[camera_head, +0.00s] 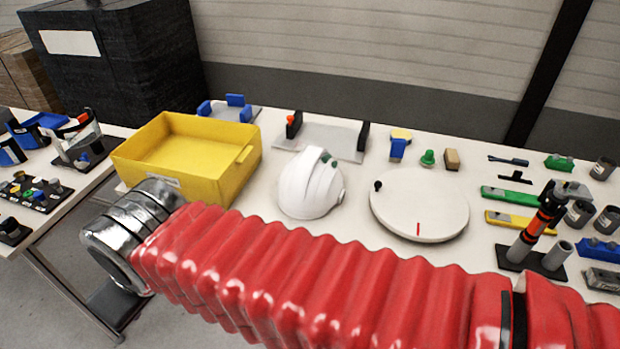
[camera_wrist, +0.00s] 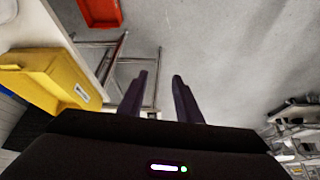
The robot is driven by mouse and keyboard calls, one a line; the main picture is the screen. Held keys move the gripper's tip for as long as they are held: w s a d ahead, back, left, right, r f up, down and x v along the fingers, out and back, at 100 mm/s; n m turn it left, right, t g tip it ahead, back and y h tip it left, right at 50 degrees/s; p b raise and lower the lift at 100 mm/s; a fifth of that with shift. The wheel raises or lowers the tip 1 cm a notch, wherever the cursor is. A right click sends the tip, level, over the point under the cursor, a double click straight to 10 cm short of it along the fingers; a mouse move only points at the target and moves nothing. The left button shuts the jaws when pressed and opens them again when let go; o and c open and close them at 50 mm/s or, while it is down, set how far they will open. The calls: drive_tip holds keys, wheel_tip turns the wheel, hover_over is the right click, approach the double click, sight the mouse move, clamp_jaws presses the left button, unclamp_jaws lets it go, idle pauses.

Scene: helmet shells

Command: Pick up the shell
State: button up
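The white helmet shell (camera_head: 311,186) stands dome-up on the white table, in the middle of the head view, between the yellow bin and a round white disc. It has a small green spot near its top right. It does not show in the wrist view. My gripper (camera_wrist: 164,78) shows in the wrist view with its two dark fingers apart and nothing between them. It points toward the grey floor and a metal table frame. In the head view my gripper is out of sight; my red-sleeved arm crosses the front, to the near side of the shell.
A yellow bin (camera_head: 232,190) stands left of the shell; it also shows in the wrist view (camera_wrist: 50,85). A round white disc (camera_head: 420,204) lies to the right. A grey plate with black uprights (camera_head: 330,139) is behind. Tools crowd the right side. A red bin (camera_wrist: 100,12) is on the floor.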

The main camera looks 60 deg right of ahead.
drive_tip(key=shift+o, duration=1.4)
drive_tip(key=shift+w, duration=0.3)
drive_tip(key=o, duration=0.5)
drive_tip(key=shift+m+t, duration=0.9)
drive_tip(key=w, duration=0.2)
drive_tip(key=w+d+f, duration=0.1)
drive_tip(key=w, duration=0.5)
drive_tip(key=shift+d+f, duration=0.15)
drive_tip(key=shift+d, duration=0.1)
drive_tip(key=shift+c, duration=0.2)
drive_tip(key=w+d+f+m+t+h, duration=0.2)
drive_tip(key=w+d+f+m+h, duration=0.15)
drive_tip(key=w+d, duration=0.4)
drive_tip(key=w+d+f+m+t+h, duration=0.15)
drive_tip(key=w+d+m, duration=0.25)
drive_tip(key=d, duration=0.7)
drive_tip(key=s+d+f+m+g+h, duration=0.2)
drive_tip(key=d+f+m+h, duration=0.15)
drive_tip(key=d, duration=0.65)
drive_tip(key=s+d+f+m+g+h, duration=0.2)
drive_tip(key=s+d+g+h, duration=0.2)
drive_tip(key=s+d, duration=0.3)
drive_tip(key=s+d+f+m+g+h, duration=0.1)
drive_tip(key=s+d+g+h, duration=0.3)
drive_tip(key=s+d, duration=0.4)
drive_tip(key=s+m+h, duration=0.1)
drive_tip(key=s, duration=0.2)
drive_tip(key=shift+s+f+m, duration=0.3)
drive_tip(key=shift+f, duration=0.1)
